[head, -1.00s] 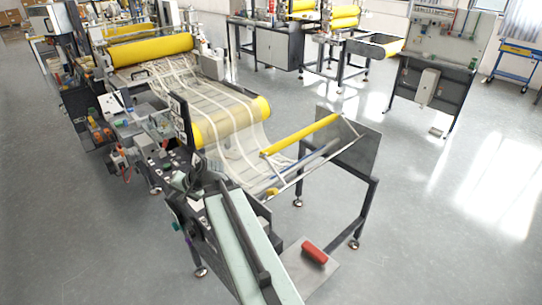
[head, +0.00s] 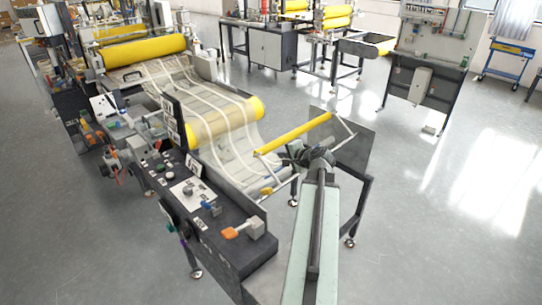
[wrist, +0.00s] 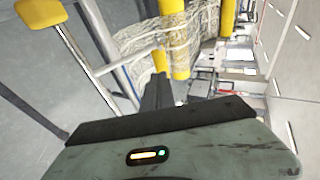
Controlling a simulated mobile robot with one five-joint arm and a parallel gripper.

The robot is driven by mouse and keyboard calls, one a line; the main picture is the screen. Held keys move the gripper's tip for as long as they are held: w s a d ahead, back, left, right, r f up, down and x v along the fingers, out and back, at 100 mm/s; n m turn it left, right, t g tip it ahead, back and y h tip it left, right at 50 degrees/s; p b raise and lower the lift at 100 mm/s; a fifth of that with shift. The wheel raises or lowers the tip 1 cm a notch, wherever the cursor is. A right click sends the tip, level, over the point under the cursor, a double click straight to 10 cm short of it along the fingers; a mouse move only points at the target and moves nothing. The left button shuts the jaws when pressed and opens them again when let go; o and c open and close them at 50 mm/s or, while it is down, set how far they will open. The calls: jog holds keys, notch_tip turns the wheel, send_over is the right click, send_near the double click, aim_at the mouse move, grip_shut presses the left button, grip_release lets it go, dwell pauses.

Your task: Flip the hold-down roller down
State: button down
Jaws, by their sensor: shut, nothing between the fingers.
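The hold-down roller (head: 293,135) is a slim yellow bar held up on thin metal arms at the near end of the machine. A yellow end piece (wrist: 42,13) on a metal rod, probably this roller, shows at the upper left of the wrist view. My gripper (head: 308,156) is just below the roller's right half in the head view, in front of the mesh end. Its dark fingers (wrist: 157,92) are shut and empty in the wrist view. I cannot tell whether it touches the roller; my arm hides part of the frame beneath.
Mesh (head: 190,85) runs over a thick yellow roller (head: 225,118) behind. A dark control console (head: 195,190) with knobs and an orange-handled part (head: 240,230) is left of my arm. A grey plate (head: 350,140) stands at the right. The floor further right is free.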

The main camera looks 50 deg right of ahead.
aim_at(264, 152)
jog(key=b+x, duration=0.5)
jog(key=x, duration=0.7)
jog(key=shift+f, duration=0.15)
jog(key=shift+w+d+f+b, duration=0.1)
jog(key=shift+w+f+b, duration=0.1)
jog(key=shift+w+b, duration=0.35)
jog(key=shift+w, duration=0.1)
